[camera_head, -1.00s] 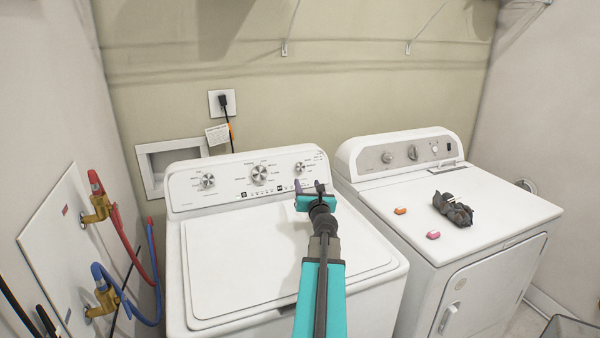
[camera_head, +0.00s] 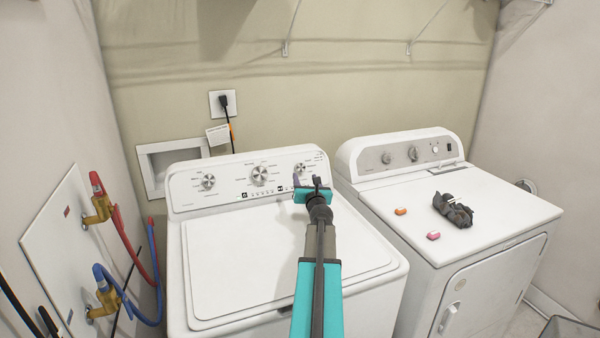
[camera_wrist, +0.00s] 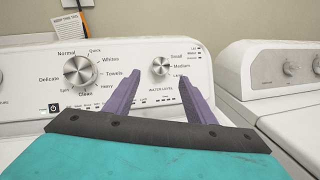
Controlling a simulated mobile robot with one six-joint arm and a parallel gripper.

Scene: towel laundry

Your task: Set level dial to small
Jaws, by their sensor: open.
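The level dial (camera_head: 299,168) is a small silver knob at the right end of the washer's control panel. My gripper (camera_head: 307,181) is open and empty in front of the panel, just below the dial. In the wrist view its two purple fingers (camera_wrist: 160,80) point at the panel, one on each side of the dial's lower part, apparently short of it.
A larger dial (camera_wrist: 81,72) with cycle labels sits left of the level dial. The washer (camera_head: 250,265) has its lid shut.

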